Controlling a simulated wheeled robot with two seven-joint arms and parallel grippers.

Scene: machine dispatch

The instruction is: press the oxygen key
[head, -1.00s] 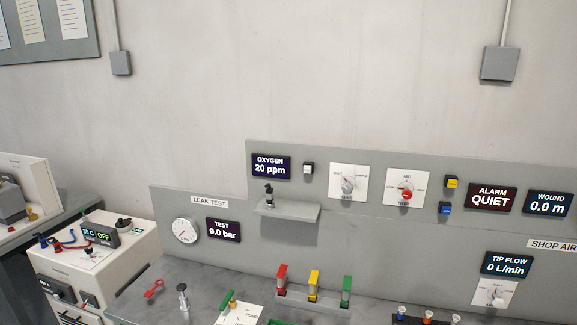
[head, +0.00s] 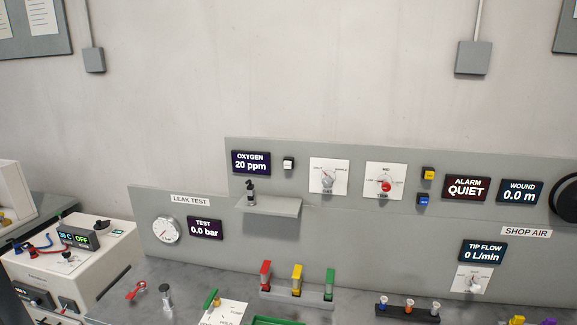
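The oxygen display (head: 251,163) is on the grey wall panel in the head view and reads "20 ppm". A small white key (head: 288,163) in a dark frame sits just right of it; its lettering is too small to read. A white plate with the gas knob (head: 328,177) is to the right of the key. Neither of my grippers shows in the head view.
A small shelf (head: 270,207) with a dark fitting juts out below the oxygen display. Red, yellow and green pieces (head: 297,279) stand in a rack on the bench. Yellow (head: 428,174) and blue (head: 424,199) keys sit further right.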

